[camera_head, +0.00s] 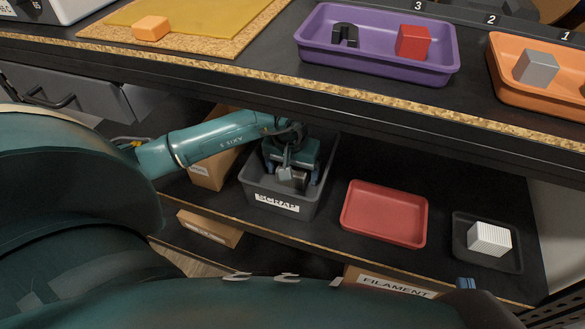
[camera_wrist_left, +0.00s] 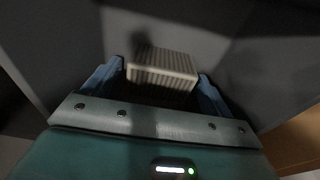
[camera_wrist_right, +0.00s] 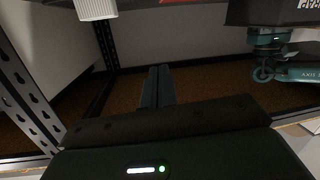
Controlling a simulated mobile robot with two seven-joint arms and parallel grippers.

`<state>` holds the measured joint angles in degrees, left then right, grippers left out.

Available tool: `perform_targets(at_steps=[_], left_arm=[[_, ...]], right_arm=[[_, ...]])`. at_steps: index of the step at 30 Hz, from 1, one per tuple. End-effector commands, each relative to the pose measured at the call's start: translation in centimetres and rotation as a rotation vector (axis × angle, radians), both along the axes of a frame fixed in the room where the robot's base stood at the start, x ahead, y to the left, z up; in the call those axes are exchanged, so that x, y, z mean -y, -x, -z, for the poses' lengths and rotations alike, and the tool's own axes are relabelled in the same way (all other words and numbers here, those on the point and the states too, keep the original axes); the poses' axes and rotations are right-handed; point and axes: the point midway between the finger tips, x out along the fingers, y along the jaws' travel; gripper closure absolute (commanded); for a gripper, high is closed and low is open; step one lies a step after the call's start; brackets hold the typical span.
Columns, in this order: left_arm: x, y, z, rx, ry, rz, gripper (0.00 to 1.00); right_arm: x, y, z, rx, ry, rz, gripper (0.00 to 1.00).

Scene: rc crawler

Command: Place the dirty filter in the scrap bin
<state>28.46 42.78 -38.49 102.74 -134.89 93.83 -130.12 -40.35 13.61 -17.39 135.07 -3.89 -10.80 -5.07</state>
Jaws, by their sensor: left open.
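The scrap bin (camera_head: 278,203) is a dark grey bin labelled SCRAP on the lower shelf. My left gripper (camera_head: 292,172) reaches down into it. In the left wrist view the dirty filter (camera_wrist_left: 162,66), a greyish ribbed block, lies between the spread fingers (camera_wrist_left: 160,85), with a narrow gap on each side. It looks to be inside the bin; whether it rests on the floor is hard to tell. My right gripper (camera_wrist_right: 157,85) has its fingers together with nothing between them, below the shelf edge. A clean white ribbed filter (camera_head: 490,239) sits in a black tray (camera_head: 462,255).
An empty red tray (camera_head: 384,232) stands right of the bin. A cardboard box (camera_head: 208,172) is left of it. The worktop edge (camera_head: 330,96) overhangs the shelf. Above are a purple tray (camera_head: 375,66), an orange tray (camera_head: 545,93) and an orange block (camera_head: 151,28) on a mat.

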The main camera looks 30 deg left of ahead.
Motion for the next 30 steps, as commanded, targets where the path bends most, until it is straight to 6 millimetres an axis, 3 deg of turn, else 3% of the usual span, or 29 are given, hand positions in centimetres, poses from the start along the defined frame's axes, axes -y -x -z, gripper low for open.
perform_targets(at_steps=[8, 21, 30], left_arm=[[0.0, 0.0, -0.7, 0.001, 0.001, -0.001, 0.15], [0.2, 0.7, -7.3, 0.002, 0.0, 0.0, 0.15], [0.2, 0.9, -7.7, -0.001, 0.0, 0.0, 0.15]], right_arm=[[0.0, 0.1, -0.3, -0.019, 0.002, 0.0, 1.0], [0.5, 0.5, -0.1, -0.134, 0.008, 0.015, 1.0], [0.5, 0.5, 0.0, -0.146, 0.009, 0.015, 1.0]])
